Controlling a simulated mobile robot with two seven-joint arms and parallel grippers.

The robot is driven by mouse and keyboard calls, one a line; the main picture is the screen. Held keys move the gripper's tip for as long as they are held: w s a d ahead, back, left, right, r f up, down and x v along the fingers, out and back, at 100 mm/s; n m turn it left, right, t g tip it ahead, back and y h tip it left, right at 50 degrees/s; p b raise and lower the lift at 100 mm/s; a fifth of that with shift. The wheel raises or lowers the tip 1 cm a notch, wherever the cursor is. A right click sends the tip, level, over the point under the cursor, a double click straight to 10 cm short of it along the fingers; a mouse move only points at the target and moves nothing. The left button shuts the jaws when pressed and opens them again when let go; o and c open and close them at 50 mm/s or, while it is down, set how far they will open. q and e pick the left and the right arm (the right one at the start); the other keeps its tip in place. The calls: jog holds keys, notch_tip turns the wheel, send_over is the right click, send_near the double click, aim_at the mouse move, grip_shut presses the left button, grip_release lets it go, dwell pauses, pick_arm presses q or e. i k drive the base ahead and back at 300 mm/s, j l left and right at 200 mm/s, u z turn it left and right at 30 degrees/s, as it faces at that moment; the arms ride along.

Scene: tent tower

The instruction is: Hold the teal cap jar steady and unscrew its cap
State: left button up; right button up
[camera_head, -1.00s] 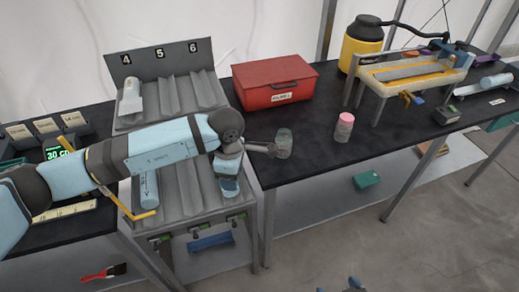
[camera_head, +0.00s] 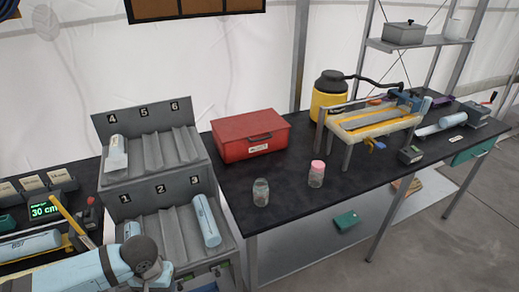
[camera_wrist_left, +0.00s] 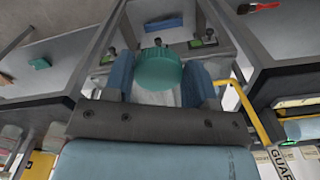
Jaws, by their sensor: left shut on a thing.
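The teal cap jar (camera_wrist_left: 158,70) shows in the left wrist view, with its round ribbed teal cap facing up the picture and a pale, clear body below. My right gripper is in neither view.
A glass jar (camera_head: 261,193) and a pink-capped jar (camera_head: 316,174) stand on the black bench (camera_head: 285,225). Behind them are a red box (camera_head: 250,137) and a yellow container (camera_head: 328,100). A numbered grey rack (camera_head: 175,230) stands left. The bench front is mostly clear.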

aim_at(261, 189)
jog(key=i+l+z, duration=0.35)
jog(key=l, duration=0.2)
jog(key=i+l+z, duration=0.75)
jog(key=i+j+z, duration=0.5)
